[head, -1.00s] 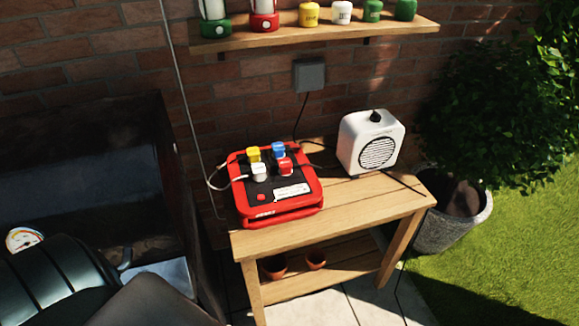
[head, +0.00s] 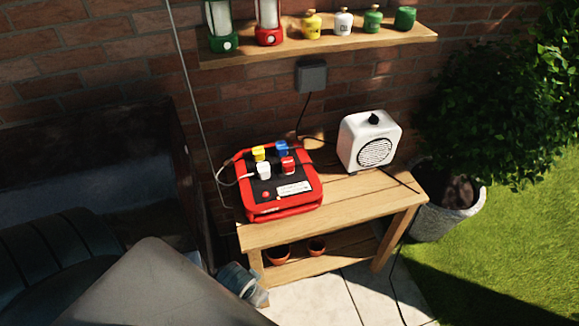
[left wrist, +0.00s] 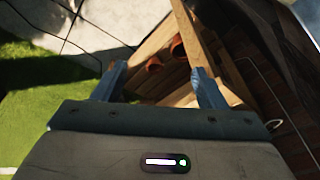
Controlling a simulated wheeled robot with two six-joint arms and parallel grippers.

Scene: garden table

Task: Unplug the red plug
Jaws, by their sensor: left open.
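The red plug (head: 289,165) sits in the black top of a red power box (head: 285,208) on the wooden table. It is at the front right of a cluster with a white plug (head: 264,171), a yellow plug (head: 258,153) and a blue plug (head: 282,148). My left gripper has two blue fingers, spread open and empty in the left wrist view (left wrist: 158,82). That view looks down past the table's lower shelf and the paving; no plug shows there. In the head view, part of my left arm's end shows below the table's front left corner, fingertips unclear. My right gripper is not seen.
A white speaker-like box (head: 370,142) stands right of the power box. A shelf (head: 330,47) with lanterns and canisters hangs above. Pots (head: 317,246) stand on the lower shelf. A large planter (head: 450,212) is at right. Bare tabletop (head: 345,195) lies in front.

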